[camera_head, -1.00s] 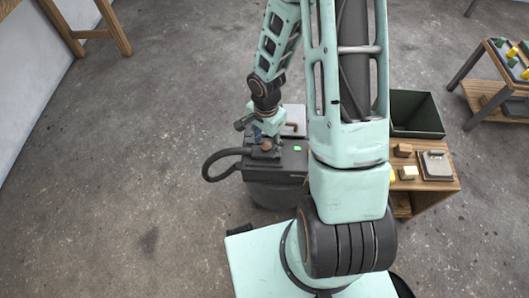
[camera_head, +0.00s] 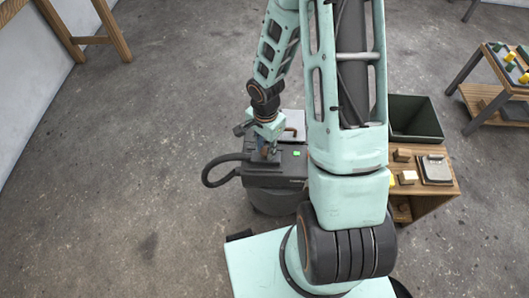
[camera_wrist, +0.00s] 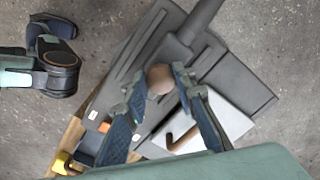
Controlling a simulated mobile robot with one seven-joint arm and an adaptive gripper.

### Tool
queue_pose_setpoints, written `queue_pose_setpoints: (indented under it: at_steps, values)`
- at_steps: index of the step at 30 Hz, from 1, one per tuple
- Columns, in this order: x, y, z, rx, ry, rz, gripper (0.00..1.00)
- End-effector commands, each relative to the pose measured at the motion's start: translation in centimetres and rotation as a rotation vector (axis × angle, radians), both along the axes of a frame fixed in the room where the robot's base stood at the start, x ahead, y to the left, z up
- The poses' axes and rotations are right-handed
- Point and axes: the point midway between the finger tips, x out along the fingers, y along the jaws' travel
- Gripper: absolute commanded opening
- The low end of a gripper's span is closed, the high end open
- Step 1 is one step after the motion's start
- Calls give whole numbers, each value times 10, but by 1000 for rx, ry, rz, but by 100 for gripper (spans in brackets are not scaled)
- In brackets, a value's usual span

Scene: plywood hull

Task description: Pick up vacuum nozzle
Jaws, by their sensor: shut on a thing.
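The vacuum nozzle (camera_wrist: 177,50) is a dark grey piece with a round brown knob, lying on top of the dark grey vacuum (camera_head: 283,178). A black hose (camera_head: 209,170) loops from its left side. In the wrist view, my gripper (camera_wrist: 159,86) has its two blue-padded fingers on either side of the brown knob and is shut on it. In the head view, my gripper (camera_head: 266,154) points down at the vacuum's top, and the fingers largely hide the knob. The nozzle appears to rest on the lid; I cannot see a gap under it.
A pale plate (camera_wrist: 212,121) with a brown hooked handle lies beside the nozzle. To the right stand a dark open bin (camera_head: 415,137) and a wooden table (camera_head: 433,198) with small blocks and a grey device. The floor to the left is clear.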

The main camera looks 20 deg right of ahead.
Motion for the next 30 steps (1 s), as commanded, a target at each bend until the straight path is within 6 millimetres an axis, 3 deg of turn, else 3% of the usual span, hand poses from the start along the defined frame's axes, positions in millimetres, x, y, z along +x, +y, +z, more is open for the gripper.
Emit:
queue_pose_setpoints:
  at_steps: [5,11,21,28,30]
  values:
    - [1,0,9,0,-1,-1,0]
    - [0,-1,38,-1,-3,-1,0]
    - [-51,-4,96,-3,-2,0,0]
    - [-95,-8,112,-2,0,0,0]
    - [-96,-6,116,3,2,1,0]
